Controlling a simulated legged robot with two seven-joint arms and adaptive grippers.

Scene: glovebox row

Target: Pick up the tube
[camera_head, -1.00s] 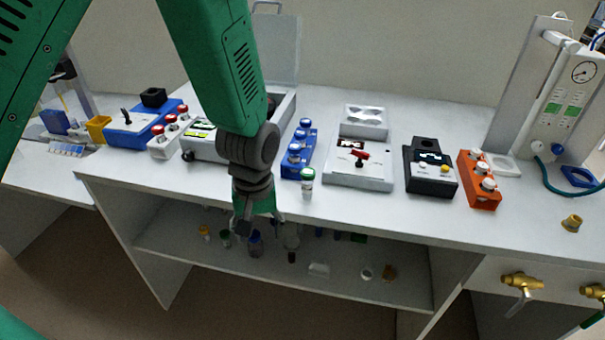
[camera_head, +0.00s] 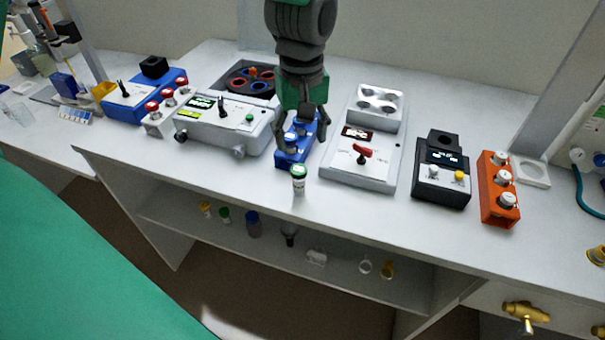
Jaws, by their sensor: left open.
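A small white tube with a green cap (camera_head: 299,180) stands upright on the white bench top, near its front edge. My left gripper (camera_head: 302,142) points down, open and empty, with its fingers over the blue block (camera_head: 289,159) just behind the tube. The fingers are apart from the tube and partly hide the blue block and its knobs. I cannot tell whether the fingertips touch the block. My right gripper is not in view.
Left stands a grey centrifuge (camera_head: 222,125) with an open rotor bowl. Right are a grey device with a red lever (camera_head: 360,175), a black device (camera_head: 441,185) and an orange block (camera_head: 498,205). Small bottles stand on the shelf (camera_head: 335,275) below. Bench in front of the tube is narrow.

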